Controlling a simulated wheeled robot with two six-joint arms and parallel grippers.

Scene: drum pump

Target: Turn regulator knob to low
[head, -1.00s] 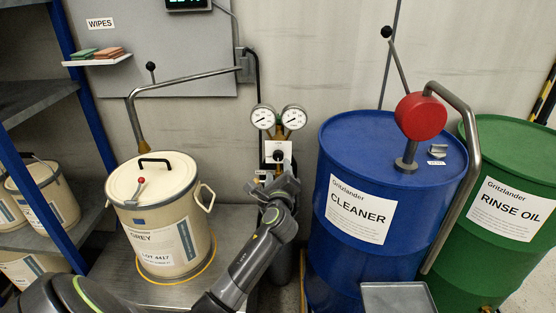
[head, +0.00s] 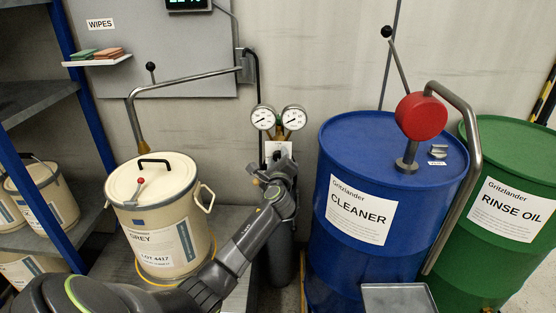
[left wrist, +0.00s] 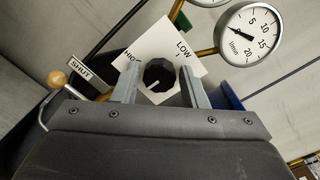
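The regulator (head: 278,119) stands at the back between the pail and the blue drum, with two round gauges and a white card. Contact cannot be told. My right gripper is out of view.
A blue CLEANER drum (head: 340,160) with a red crank pump (head: 421,116) stands right of my left arm. A cream pail (head: 160,225) stands to the left. A wooden-knobbed lever by a SHUT tag (left wrist: 91,77) is close to my left fingers.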

